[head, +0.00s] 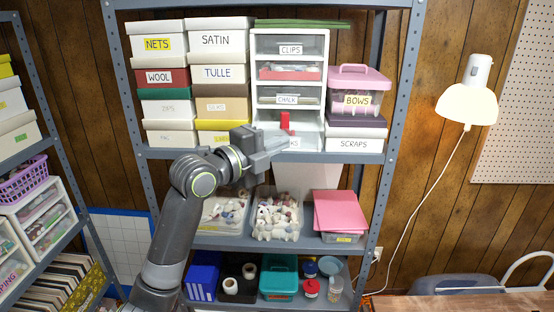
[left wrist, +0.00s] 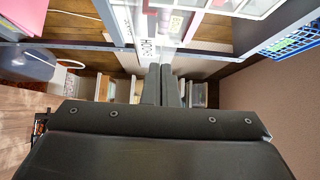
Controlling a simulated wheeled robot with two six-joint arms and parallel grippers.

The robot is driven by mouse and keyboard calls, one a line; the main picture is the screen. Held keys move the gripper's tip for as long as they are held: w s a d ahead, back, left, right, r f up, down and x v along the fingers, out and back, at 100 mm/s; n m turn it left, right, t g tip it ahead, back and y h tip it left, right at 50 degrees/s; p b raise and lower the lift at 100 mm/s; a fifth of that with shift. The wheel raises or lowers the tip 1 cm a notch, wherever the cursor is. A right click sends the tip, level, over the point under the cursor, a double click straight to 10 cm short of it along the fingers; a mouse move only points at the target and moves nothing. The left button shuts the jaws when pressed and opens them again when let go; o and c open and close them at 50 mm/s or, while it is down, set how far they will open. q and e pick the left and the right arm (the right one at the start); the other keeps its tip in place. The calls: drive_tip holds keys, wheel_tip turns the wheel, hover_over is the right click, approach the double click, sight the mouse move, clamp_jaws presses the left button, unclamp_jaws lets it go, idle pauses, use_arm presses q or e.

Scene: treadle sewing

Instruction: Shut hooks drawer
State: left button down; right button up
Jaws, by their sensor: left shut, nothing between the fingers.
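In the left wrist view the drawer front (left wrist: 147,50) is just beyond the fingertips. My left gripper (head: 279,140) is shut and empty, in front of the drawer's left part and hiding it. I cannot tell whether it touches the front. My right gripper is not in view.
The clips drawer (head: 291,49) and chalk drawer (head: 288,99) are above. Stacked boxes (head: 217,73) stand to the left. The pink bows box (head: 361,82) sits on the scraps box (head: 354,145) to the right.

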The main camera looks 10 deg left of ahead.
sight(286, 120)
use_arm(q)
drive_tip(key=w+b, duration=0.2)
drive_tip(key=w, duration=0.2)
drive_tip(key=w+a+b, duration=0.1)
drive_tip(key=w, duration=0.3)
drive_tip(key=w+a+b, duration=0.1)
drive_tip(key=w+b, duration=0.1)
drive_tip(key=w, duration=0.2)
drive_tip(key=shift+a+f+b, duration=0.1)
drive_tip(key=shift+a+b, duration=0.1)
drive_tip(key=shift+b, duration=0.1)
drive_tip(key=shift+w+a, duration=0.1)
drive_tip(key=shift+w, duration=0.45)
drive_tip(key=shift+w+b, duration=0.15)
drive_tip(key=shift+b, duration=0.15)
drive_tip(key=shift+a, duration=0.1)
